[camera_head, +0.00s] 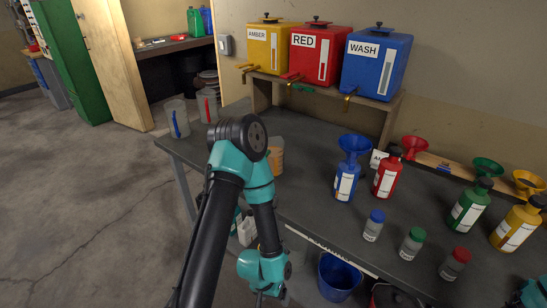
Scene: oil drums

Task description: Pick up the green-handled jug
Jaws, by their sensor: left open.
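I cannot make out a green-handled jug for sure. A clear jug with a blue handle (177,118) and a clear jug with a red handle (207,105) stand at the table's far left. A container with amber at its base (276,157) is partly hidden behind my left arm. A small green piece (303,87) shows under the red tank; I cannot tell what it belongs to. My left gripper (267,291) hangs low by the table's front edge, open and apart from the jugs. My right gripper is out of view; only a bit of that arm shows at bottom right.
Amber, red and blue tanks (376,63) stand on a wooden shelf at the back. Bottles, funnels and small capped jars (373,226) fill the table's right side. A blue bucket (339,277) sits below the front edge. The table's middle (310,185) is clear.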

